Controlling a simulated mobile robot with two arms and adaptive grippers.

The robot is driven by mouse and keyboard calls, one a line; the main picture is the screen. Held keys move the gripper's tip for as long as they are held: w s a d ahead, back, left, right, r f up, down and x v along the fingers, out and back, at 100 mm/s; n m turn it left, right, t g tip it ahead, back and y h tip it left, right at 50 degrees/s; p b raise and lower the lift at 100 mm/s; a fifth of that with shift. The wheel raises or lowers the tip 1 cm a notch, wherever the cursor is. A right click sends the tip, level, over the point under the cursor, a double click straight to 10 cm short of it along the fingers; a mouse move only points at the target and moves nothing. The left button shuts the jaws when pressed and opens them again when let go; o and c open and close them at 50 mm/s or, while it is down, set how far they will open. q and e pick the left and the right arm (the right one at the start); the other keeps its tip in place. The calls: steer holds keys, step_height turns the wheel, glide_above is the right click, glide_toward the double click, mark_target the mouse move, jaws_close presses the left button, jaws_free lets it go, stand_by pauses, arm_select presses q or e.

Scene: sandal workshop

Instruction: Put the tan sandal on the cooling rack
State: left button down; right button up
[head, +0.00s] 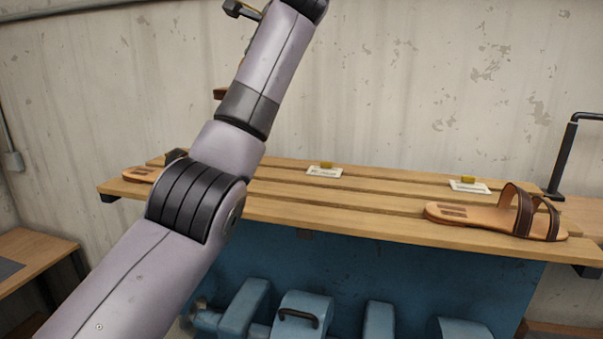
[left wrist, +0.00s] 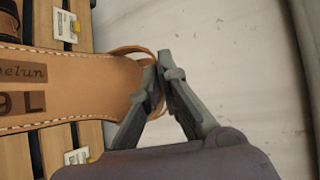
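In the left wrist view a tan sandal (left wrist: 75,85) with a stamped "9 L" fills the left side, over wooden slats. My left gripper (left wrist: 160,62) has its fingertips together on the tan strap at the sandal's end. In the head view the slatted wooden rack (head: 345,209) stands against the wall. My right gripper is in neither view.
A brown-strapped sandal (head: 495,214) lies at the rack's right end; another sandal (head: 140,174) is partly hidden behind my arm at the left. The middle slats look clear. Blue equipment (head: 308,310) stands below.

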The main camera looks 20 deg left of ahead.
arm_select(q)
steer(key=shift+w+a+f, duration=0.65)
steer(key=shift+w+f, duration=0.1)
steer(key=shift+f, duration=0.2)
steer(key=s+d+f, duration=0.1)
steer(key=s+f, duration=0.1)
steer(key=f, duration=0.1)
steer(key=shift+d, duration=0.35)
step_height(320, 180, down, 14)
steer(key=p, duration=0.4)
steer(key=shift+a+f, duration=0.1)
steer(key=shift+f, duration=0.05)
steer(key=shift+w, duration=0.1)
steer(key=c, duration=1.9)
jaws_free()
steer(key=shift+c, duration=0.2)
steer(key=shift+o, duration=0.7)
steer(key=shift+f, duration=0.1)
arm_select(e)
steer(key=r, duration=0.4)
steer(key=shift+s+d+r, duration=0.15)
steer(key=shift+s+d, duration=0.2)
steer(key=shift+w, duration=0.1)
